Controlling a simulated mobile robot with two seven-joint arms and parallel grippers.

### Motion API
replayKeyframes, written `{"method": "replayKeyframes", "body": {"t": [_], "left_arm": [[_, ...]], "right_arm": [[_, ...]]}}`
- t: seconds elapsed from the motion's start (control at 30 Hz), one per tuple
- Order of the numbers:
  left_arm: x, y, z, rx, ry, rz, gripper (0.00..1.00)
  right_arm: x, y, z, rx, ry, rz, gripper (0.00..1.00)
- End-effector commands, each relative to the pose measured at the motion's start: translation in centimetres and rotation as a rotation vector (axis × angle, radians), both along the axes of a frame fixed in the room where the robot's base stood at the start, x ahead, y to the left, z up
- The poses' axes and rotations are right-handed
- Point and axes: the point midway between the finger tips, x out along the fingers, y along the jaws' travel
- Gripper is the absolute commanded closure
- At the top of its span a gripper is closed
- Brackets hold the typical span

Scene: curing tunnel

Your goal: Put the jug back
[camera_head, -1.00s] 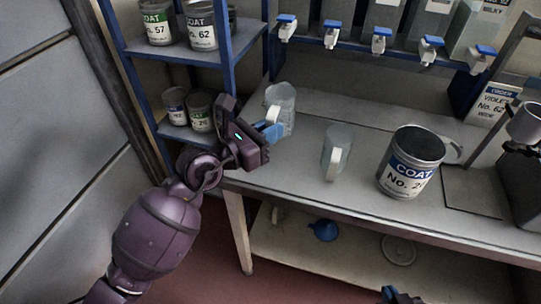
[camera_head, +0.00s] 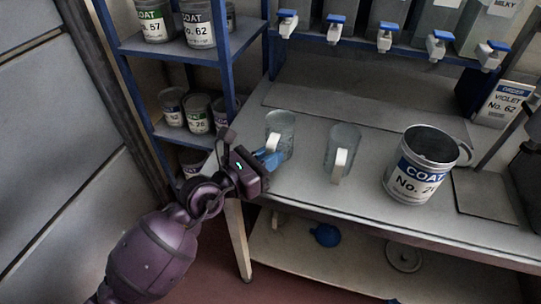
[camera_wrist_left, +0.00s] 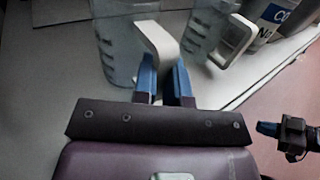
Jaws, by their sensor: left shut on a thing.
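A clear jug (camera_head: 283,128) with a pale handle stands upright at the left end of the grey bench (camera_head: 300,190). I cannot tell if its base touches the bench. My left gripper (camera_head: 268,158) is on its near side. In the left wrist view the blue fingers (camera_wrist_left: 163,80) are shut on the handle (camera_wrist_left: 160,40) of this jug (camera_wrist_left: 122,45). A second clear jug (camera_head: 343,143) stands to its right, apart from it. My right gripper (camera_wrist_left: 270,129) shows at the right edge of the left wrist view; its jaw gap is unclear.
A large open COAT tin (camera_head: 420,165) stands right of the second jug. Blue-framed shelves (camera_head: 190,55) with several tins are on the left. Several taps (camera_head: 385,40) hang above the bench. A blue funnel (camera_head: 325,235) and a round lid (camera_head: 403,256) lie on the lower shelf.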

Motion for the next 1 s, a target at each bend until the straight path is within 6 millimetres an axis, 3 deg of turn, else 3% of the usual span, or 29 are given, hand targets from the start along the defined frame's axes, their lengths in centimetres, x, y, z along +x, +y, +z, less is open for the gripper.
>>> {"method": "replayKeyframes", "body": {"t": [0.13, 0.17, 0.3, 0.67, 1.0], "left_arm": [[0.0, 0.0, -0.4, -0.001, 0.001, 0.0, 1.0], [0.0, 0.0, -0.4, -0.001, 0.001, 0.0, 0.85], [0.0, 0.0, -0.4, -0.001, 0.001, 0.0, 0.64], [0.0, 0.0, 0.1, 0.0, -0.001, 0.0, 0.63], [-3.3, 4.3, -0.1, 0.003, 0.002, 0.002, 0.63]], "right_arm": [[0.0, 0.0, -0.2, 0.0, 0.003, 0.0, 1.0], [0.0, 0.0, -0.2, 0.0, 0.002, 0.0, 1.0], [0.1, 0.0, -0.1, 0.002, 0.0, -0.001, 1.0], [0.2, 0.2, 0.1, 0.008, -0.005, -0.008, 1.0], [0.1, 0.2, 0.2, 0.009, -0.004, -0.008, 1.0]]}}
